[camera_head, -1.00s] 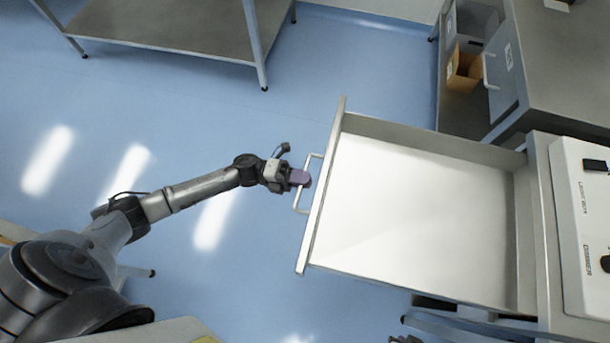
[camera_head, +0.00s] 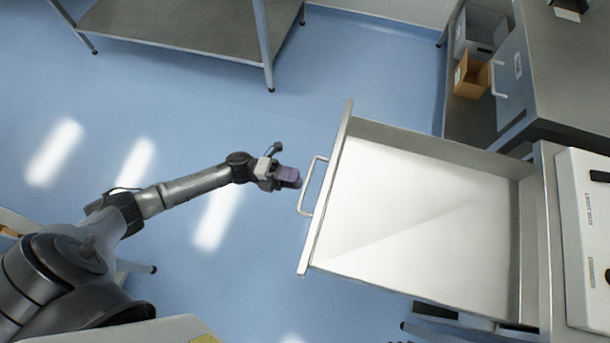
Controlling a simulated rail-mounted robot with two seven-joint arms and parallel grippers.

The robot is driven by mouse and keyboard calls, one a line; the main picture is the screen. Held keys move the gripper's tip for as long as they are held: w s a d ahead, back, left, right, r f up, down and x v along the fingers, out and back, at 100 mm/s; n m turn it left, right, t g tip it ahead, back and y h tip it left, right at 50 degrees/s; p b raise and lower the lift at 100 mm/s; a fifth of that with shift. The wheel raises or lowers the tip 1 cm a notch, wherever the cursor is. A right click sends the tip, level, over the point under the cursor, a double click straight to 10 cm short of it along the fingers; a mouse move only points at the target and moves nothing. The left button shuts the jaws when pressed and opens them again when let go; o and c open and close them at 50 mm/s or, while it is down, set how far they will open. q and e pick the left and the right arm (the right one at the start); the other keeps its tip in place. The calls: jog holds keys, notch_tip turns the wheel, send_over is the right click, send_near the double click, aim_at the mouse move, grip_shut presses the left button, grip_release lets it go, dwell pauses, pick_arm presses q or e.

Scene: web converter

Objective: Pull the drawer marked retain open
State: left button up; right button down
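The drawer (camera_head: 400,215) stands far out of its cabinet on the right and looks empty inside. Its front panel (camera_head: 325,195) faces left and carries a pale bar handle (camera_head: 306,187). No label can be read on it from here. My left gripper (camera_head: 292,178) is just left of the handle, with a small gap between them. Its purple fingertips are seen from above, and I cannot tell whether they are open or closed. My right gripper is not in view.
A metal table (camera_head: 185,28) stands at the upper left. A grey bench (camera_head: 575,75) at the upper right has a door (camera_head: 512,75) standing open, with boxes (camera_head: 472,75) beside it. A white machine panel (camera_head: 585,230) is at the right edge.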

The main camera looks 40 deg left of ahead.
pick_arm(q)
jog(key=v, duration=0.9)
jog(key=shift+a, duration=0.4)
